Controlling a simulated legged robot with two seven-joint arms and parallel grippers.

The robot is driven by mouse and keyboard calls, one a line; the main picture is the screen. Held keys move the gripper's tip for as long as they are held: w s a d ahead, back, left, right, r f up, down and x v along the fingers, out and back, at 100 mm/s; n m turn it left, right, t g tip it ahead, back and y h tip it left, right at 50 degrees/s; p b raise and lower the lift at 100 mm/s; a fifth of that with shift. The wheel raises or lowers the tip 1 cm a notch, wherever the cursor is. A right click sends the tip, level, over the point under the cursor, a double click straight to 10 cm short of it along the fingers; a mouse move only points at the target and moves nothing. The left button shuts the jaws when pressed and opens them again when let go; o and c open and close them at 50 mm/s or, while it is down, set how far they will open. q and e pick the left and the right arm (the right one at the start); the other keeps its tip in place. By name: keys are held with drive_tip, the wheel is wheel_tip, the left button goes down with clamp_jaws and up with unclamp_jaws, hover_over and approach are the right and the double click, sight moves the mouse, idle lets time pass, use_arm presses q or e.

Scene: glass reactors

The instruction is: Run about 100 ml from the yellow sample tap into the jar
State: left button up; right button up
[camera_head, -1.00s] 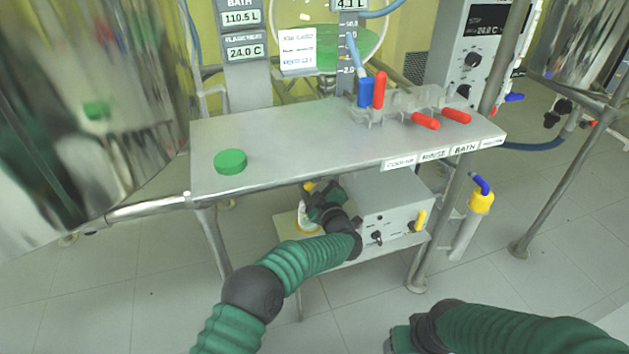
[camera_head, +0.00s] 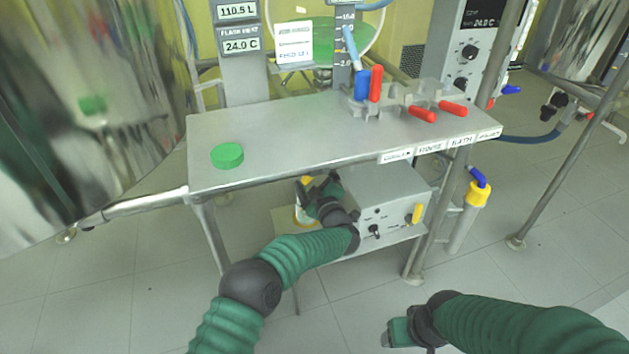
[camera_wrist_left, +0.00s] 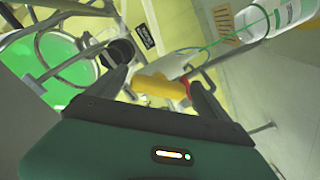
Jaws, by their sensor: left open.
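My left gripper (camera_head: 311,188) is under the bench's front edge, at the lower shelf. In the left wrist view its open fingers (camera_wrist_left: 163,88) stand on either side of a yellow tap handle (camera_wrist_left: 155,86); contact is unclear. A bit of yellow (camera_head: 305,180) shows at the gripper in the head view. A pale jar-like vessel (camera_head: 299,215) on the lower shelf is mostly hidden behind my left gripper, so its level cannot be read. A clear marked vessel (camera_wrist_left: 292,12) shows at the wrist view's upper right. My right gripper (camera_head: 394,332) is low at the front, its jaws unclear.
A green lid (camera_head: 228,156) lies on the steel bench (camera_head: 280,135). Red and blue valve handles (camera_head: 375,84) stand at its back right. A grey box (camera_head: 385,200) with knobs sits right of my left gripper. A large steel vessel (camera_head: 80,120) fills the left.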

use_arm(q)
drive_tip(key=p+v, duration=0.7)
drive_tip(key=v, duration=0.9)
drive_tip(key=shift+s, duration=0.35)
drive_tip(key=shift+d, duration=0.1)
